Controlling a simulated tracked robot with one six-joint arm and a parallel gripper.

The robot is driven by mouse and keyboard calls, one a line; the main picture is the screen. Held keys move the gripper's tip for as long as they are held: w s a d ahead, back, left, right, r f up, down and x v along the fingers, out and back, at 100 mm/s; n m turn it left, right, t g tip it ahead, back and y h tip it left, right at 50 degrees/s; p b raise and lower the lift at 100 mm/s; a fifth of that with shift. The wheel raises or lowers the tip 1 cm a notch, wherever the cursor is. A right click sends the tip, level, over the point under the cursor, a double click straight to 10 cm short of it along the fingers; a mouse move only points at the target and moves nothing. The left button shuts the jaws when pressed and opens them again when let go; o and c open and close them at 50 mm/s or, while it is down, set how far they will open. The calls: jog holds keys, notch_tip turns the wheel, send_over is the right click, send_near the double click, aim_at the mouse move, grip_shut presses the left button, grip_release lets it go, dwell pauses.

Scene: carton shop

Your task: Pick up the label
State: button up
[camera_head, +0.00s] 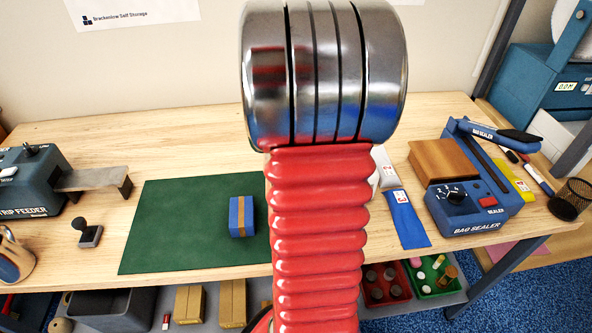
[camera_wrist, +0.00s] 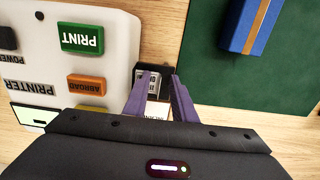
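In the wrist view, a small white label (camera_wrist: 157,113) with dark print shows between the two purple fingers of my gripper (camera_wrist: 158,95). The fingers stand apart, one on each side of the label, so my gripper looks open. The lower part of the label is hidden by the dark gripper body, and I cannot tell whether a finger touches it. The printer (camera_wrist: 115,62), off-white with a green PRINT button and an orange ABROAD button, lies just left of the fingers. In the head view, my arm hides my gripper and the label.
A small dark and silver object (camera_wrist: 149,80) stands just beyond the label. A blue box with a tan band (camera_head: 241,217) rests on the green mat (camera_head: 165,225). The bag sealer (camera_head: 470,205) is at the right, the strip feeder (camera_head: 35,180) at the left. Back-left tabletop is clear.

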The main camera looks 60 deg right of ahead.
jog(key=shift+c, duration=0.3)
grip_shut()
notch_tip(320, 180, up, 10)
dwell(0.7)
dwell(0.5)
